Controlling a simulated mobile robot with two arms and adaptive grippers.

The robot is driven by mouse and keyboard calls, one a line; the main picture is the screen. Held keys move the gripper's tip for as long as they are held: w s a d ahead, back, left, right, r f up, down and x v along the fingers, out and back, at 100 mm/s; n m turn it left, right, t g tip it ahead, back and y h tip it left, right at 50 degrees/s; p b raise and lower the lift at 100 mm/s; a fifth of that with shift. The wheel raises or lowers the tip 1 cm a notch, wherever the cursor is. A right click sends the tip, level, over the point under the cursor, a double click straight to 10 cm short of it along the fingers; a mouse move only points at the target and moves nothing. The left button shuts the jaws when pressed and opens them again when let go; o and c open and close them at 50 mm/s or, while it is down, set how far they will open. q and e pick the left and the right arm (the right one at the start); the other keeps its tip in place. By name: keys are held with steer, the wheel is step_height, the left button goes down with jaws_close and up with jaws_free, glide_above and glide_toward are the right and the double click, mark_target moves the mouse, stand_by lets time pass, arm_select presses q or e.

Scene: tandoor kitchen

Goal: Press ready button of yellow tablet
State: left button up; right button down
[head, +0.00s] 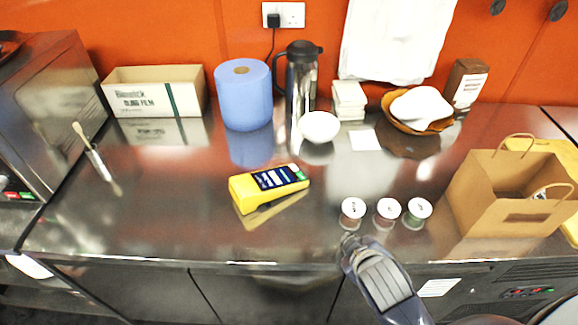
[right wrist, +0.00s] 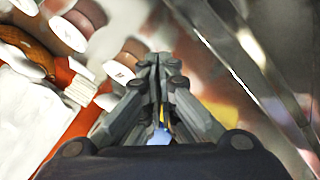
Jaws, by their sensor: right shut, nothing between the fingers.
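The yellow tablet (head: 268,186) lies on the steel counter, its dark screen facing up and tilted towards the front. A small green button (head: 296,170) shows at its right end; I cannot read its label. My right gripper (head: 349,241) is at the counter's front edge, to the right of and nearer than the tablet, apart from it. In the right wrist view its fingers (right wrist: 160,62) are together with nothing between them. A sliver of yellow behind them may be the tablet. My left gripper is not in view.
Several small lidded jars (head: 387,210) stand just beyond my right gripper. A paper bag (head: 507,195) is at the right. A white bowl (head: 320,126), steel flask (head: 301,80) and blue roll (head: 243,97) stand behind the tablet.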

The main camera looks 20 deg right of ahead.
steer(key=w+a+r+n+t, duration=0.1)
steer(key=w+r+n+t, duration=1.05)
steer(key=w+r, duration=0.6)
steer(key=w+a+r+n+y, duration=0.1)
steer(key=a+r+n+y, duration=0.3)
steer(key=n, duration=0.5)
steer(key=w+a+r+n+g+y, duration=0.15)
steer(key=a+n+y, duration=0.3)
steer(key=n, duration=0.45)
steer(key=w+a+r+n+y, duration=0.25)
steer(key=a+n+y, duration=0.2)
steer(key=n, duration=0.45)
steer(key=w+a+f+n+g, duration=0.15)
steer(key=f+n+g, duration=0.25)
steer(key=n, duration=0.4)
steer(key=w+f+n+g, duration=0.2)
steer(key=f+n+g, duration=0.15)
steer(key=n, duration=0.45)
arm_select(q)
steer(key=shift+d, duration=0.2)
arm_select(e)
steer(key=w+d+f+n+g+h, duration=0.1)
steer(key=d+f+n+h, duration=0.2)
steer(key=d, duration=0.3)
steer(key=w+d+f+n+g+h, duration=0.1)
steer(key=w+d+f+n+h, duration=0.1)
steer(key=d, duration=0.4)
steer(key=shift+w+d+f+n+h, duration=0.25)
steer(key=shift+f+n+h, duration=0.2)
steer(key=shift+f+h, duration=0.3)
